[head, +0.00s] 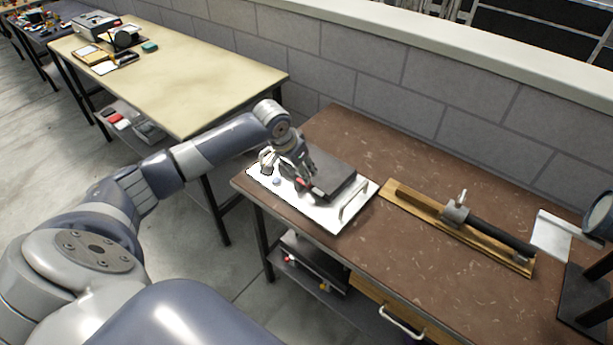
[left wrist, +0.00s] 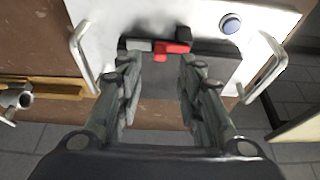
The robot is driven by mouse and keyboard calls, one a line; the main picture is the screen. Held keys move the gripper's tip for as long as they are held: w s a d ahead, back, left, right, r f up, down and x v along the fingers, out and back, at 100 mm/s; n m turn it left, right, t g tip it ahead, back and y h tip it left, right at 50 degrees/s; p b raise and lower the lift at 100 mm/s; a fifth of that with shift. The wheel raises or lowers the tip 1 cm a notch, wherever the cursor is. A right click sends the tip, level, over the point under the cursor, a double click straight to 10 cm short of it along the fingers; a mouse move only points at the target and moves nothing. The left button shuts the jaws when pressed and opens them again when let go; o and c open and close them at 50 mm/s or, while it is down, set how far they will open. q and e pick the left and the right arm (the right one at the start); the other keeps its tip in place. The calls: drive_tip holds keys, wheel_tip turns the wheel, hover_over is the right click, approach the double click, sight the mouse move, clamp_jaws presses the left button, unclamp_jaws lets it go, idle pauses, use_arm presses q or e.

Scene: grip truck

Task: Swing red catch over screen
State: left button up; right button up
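The red catch (head: 301,183) is small and sits at the near edge of the dark screen (head: 335,176) on a white panel (head: 334,218). In the left wrist view the red catch (left wrist: 170,48) lies between a grey block (left wrist: 138,45) and a black block (left wrist: 183,33), with a short red tab reaching over the edge of the dark screen (left wrist: 158,72). My left gripper (left wrist: 157,62) is open, with its fingers apart on either side over the screen, close to the catch. I cannot tell whether it touches. My right gripper is not in view.
The white panel has metal handles (left wrist: 82,58) at its ends and a blue button (left wrist: 231,23). It lies on a brown table (head: 440,165). A wooden board (head: 480,243) with a clamp and dark rod lies to the right. A cream table (head: 180,80) stands at the left.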

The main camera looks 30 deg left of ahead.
use_arm(q)
drive_tip(key=shift+x, duration=3.05)
drive_tip(key=shift+c, duration=0.5)
drive_tip(key=shift+r+p, duration=0.1)
drive_tip(key=shift+p, duration=0.2)
clamp_jaws()
